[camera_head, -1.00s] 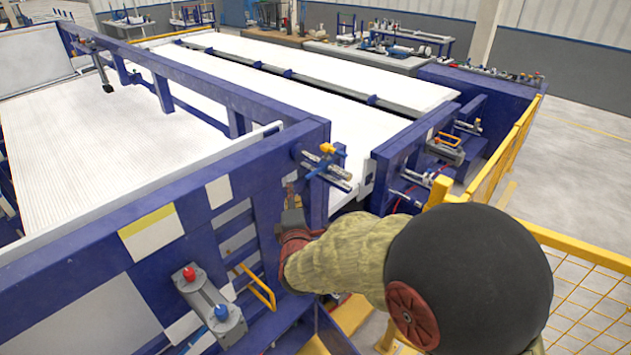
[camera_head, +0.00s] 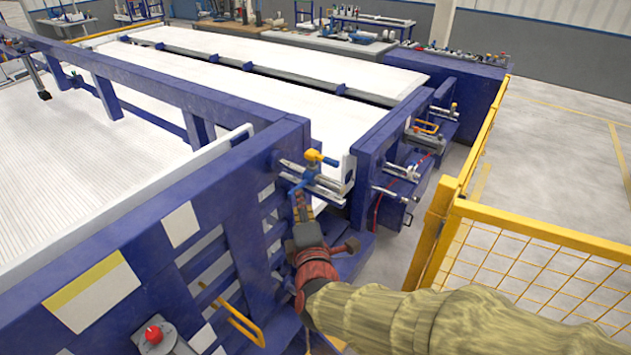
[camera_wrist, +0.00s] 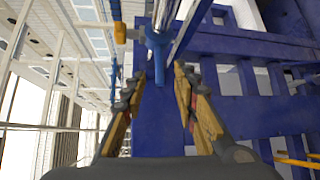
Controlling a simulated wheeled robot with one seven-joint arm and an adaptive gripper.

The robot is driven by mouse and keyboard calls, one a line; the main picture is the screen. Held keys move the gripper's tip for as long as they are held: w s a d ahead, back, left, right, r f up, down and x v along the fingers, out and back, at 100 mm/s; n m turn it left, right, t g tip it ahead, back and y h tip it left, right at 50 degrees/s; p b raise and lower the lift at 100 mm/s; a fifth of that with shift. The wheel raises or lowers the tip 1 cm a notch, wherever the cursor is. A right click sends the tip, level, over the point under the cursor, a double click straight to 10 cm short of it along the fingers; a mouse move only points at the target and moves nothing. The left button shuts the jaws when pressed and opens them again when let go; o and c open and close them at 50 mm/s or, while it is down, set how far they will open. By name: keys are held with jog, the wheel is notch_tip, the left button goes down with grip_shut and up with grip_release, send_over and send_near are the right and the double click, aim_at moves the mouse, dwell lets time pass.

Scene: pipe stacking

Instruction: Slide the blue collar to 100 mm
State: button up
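The blue collar (camera_wrist: 157,42) is seated on a metal rod (camera_wrist: 186,28) in the wrist view. Its blue handle (camera_wrist: 160,72) points down toward my gripper. In the head view the collar (camera_head: 297,187) is small and partly hidden, beside the rod assembly (camera_head: 318,184) on the blue frame. My gripper (camera_wrist: 160,76) is open, with one yellow-brown finger on each side of the handle's end and visible gaps between. In the head view my gripper (camera_head: 302,208) is just below the collar. No 100 mm mark can be read.
A yellow-and-blue valve-like fitting (camera_head: 318,157) stands right above the rod assembly. The blue machine frame (camera_head: 230,215) lies close on the left. A second blue post (camera_head: 372,165) and a yellow mesh fence (camera_head: 530,255) are on the right. Open floor (camera_head: 575,150) lies beyond the fence.

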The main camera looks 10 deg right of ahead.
aim_at(297, 186)
jog(key=w, duration=0.2)
jog(key=w+b, duration=0.1)
jog(key=w, duration=0.2)
jog(key=w+f, duration=0.1)
jog(key=w, duration=0.1)
jog(key=shift+w+a, duration=0.1)
jog(key=shift+w, duration=0.2)
jog(key=shift+c, duration=1.4)
jog(key=c, duration=0.4)
grip_shut()
